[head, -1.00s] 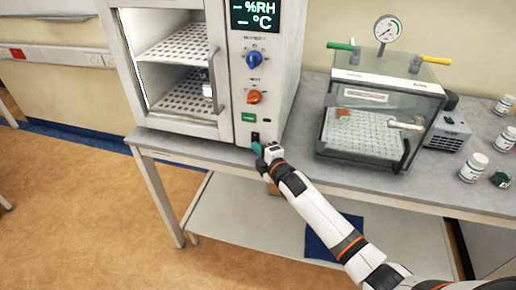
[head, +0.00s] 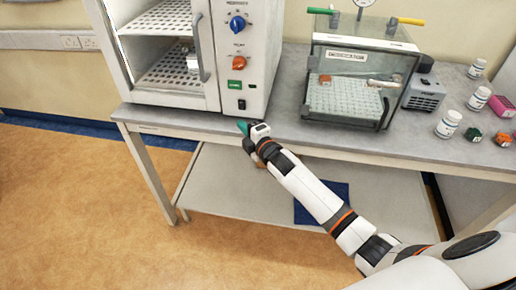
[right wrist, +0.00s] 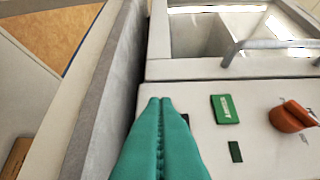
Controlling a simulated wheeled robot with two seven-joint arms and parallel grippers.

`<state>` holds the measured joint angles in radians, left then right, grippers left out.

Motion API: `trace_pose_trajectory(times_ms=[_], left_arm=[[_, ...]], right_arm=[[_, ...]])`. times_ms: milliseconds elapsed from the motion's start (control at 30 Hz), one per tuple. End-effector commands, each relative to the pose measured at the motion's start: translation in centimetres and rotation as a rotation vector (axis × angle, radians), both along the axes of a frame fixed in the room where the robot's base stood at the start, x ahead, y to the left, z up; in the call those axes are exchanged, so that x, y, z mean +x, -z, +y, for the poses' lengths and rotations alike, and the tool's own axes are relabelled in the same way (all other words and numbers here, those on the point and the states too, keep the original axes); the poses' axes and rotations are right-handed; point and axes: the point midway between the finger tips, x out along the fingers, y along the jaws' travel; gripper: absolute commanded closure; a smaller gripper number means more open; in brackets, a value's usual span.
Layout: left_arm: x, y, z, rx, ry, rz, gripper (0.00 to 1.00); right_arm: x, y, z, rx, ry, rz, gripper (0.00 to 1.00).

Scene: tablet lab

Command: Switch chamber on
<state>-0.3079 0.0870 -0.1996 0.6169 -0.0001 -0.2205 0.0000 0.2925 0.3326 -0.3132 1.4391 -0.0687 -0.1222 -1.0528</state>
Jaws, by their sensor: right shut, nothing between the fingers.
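The chamber (head: 174,99) is a white cabinet with a glass door, standing on the grey bench. Its right-hand panel carries a blue knob (head: 237,24), an orange knob (head: 239,62), a green label (head: 236,89) and, below it, a small black switch (head: 242,104). The switch's position is too small to read. My right gripper (head: 243,126) is shut and empty, its teal fingers just in front of and below the switch, apart from it. In the right wrist view the shut fingers (right wrist: 165,115) point at the panel and largely hide the switch. My left gripper is out of view.
A clear glass box (head: 345,118) with a gauge on top stands right of the chamber, with a grey pump (head: 424,94) beside it. Several bottles (head: 448,124) stand at the bench's right end. The bench's front edge runs just under my right gripper.

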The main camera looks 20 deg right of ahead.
Motion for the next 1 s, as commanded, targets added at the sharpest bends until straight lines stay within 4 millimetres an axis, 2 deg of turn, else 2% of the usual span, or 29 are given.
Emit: trace_pose_trajectory(times_ms=[167, 367, 500, 700, 1000], left_arm=[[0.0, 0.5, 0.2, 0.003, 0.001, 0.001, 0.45], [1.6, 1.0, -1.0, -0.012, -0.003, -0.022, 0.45], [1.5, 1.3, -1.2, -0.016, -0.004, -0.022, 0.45], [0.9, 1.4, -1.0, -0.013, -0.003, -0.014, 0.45], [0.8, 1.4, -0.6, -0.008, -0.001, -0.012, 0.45]], right_arm=[[-2.4, 0.5, -0.6, -0.001, 0.001, 0.002, 1.0], [-5.8, 0.8, -1.2, 0.0, 0.0, 0.002, 1.0], [-7.6, 0.9, -1.6, -0.002, 0.001, 0.001, 1.0], [-8.4, 0.8, -1.8, 0.0, 0.002, 0.001, 1.0], [-8.4, 0.8, -1.8, -0.001, 0.001, 0.001, 1.0]])
